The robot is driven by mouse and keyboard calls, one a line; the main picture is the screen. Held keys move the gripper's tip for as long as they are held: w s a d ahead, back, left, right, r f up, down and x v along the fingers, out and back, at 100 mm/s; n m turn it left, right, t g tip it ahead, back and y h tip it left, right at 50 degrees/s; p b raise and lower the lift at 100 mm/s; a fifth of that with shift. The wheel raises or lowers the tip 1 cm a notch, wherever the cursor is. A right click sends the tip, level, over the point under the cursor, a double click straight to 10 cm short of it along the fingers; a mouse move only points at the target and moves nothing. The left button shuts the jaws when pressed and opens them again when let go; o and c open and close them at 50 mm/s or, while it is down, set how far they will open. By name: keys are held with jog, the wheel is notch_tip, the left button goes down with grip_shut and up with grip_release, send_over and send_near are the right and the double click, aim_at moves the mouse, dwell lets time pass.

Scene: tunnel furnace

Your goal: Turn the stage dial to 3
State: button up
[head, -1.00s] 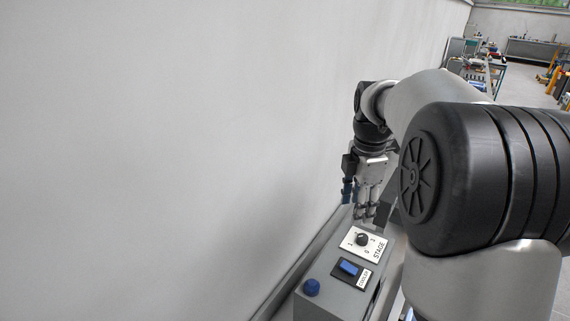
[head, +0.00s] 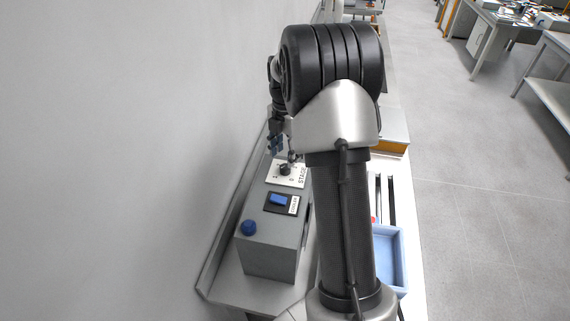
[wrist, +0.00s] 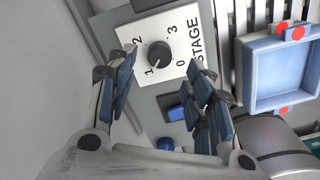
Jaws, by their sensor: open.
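The stage dial is a black round knob (wrist: 159,55) on a white plate (wrist: 180,38) marked 0, 1, 2, 3 and STAGE. A pale mark on the knob seems to face the 1, but it is small. The knob (head: 285,169) also shows in the head view, on top of a grey control box (head: 270,240). My gripper (wrist: 160,84) is open and empty, with its blue-padded fingers apart on either side below the knob in the wrist view. In the head view my gripper (head: 284,149) is just beyond the dial, partly hidden by my arm.
A blue rocker switch (head: 279,199) and a blue round button (head: 248,228) sit on the same box, near the dial. A blue tray (head: 402,262) lies on the bench to the right. A bare wall stands close on the left.

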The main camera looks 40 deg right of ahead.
aim_at(285, 166)
notch_tip(285, 166, down, 5)
jog(key=shift+r, duration=0.1)
dwell(0.3)
jog(key=c, duration=1)
